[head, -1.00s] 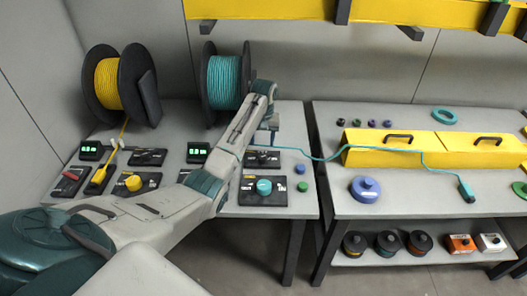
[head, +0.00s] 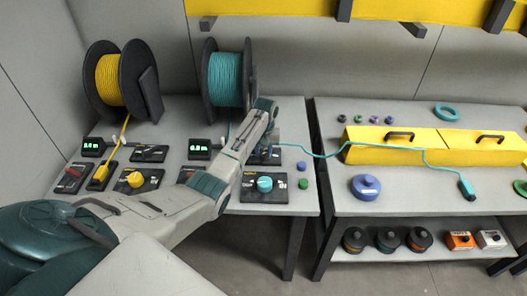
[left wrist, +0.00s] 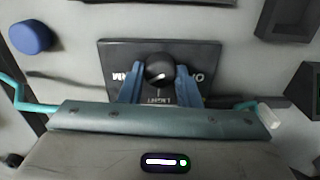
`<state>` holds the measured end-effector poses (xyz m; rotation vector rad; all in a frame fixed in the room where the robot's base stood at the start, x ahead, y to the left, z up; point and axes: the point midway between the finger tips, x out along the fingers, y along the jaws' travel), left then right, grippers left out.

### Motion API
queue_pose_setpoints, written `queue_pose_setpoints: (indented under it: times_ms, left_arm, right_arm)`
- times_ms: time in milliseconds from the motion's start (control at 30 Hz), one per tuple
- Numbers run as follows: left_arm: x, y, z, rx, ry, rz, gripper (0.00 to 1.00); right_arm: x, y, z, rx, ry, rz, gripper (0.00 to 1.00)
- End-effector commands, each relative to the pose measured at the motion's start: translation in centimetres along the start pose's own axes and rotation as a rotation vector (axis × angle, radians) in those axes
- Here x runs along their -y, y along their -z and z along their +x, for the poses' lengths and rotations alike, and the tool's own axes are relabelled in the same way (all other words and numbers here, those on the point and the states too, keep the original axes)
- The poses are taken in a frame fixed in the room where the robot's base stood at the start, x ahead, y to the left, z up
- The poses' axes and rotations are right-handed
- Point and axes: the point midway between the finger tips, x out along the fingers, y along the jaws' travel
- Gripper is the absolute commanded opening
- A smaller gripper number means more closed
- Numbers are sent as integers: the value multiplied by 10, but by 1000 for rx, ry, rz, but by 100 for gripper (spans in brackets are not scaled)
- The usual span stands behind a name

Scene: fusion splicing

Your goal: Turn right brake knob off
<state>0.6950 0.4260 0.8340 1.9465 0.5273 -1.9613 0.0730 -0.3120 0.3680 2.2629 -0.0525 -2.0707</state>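A black knob (left wrist: 159,68) stands on a dark switch panel (left wrist: 117,50) with white lettering in the left wrist view. My left gripper (left wrist: 159,80) has its two blue fingers apart, one on each side of the knob. I cannot tell whether they touch it. In the head view my left gripper (head: 264,150) is over this panel (head: 274,159) on the right of the left table and mostly hides it. A panel with a teal knob (head: 264,184) lies just in front. My right gripper is not in view.
A teal cable (head: 320,156) runs from behind my gripper to the yellow box on the right table. A blue cap (head: 301,167) and a green cap (head: 303,184) sit right of the panels. The teal reel (head: 227,78) stands behind.

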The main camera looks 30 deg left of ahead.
Motion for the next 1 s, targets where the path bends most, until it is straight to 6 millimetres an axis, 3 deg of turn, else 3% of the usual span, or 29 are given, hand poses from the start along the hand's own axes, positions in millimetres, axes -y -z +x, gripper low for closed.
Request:
queue_pose_setpoints:
  times_ms: [467,1000]
  left_arm:
    - [0,0,-4,6,1,-88,7]
    - [0,1,-5,18,0,-555,7]
  right_arm:
    - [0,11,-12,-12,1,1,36]
    - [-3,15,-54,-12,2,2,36]
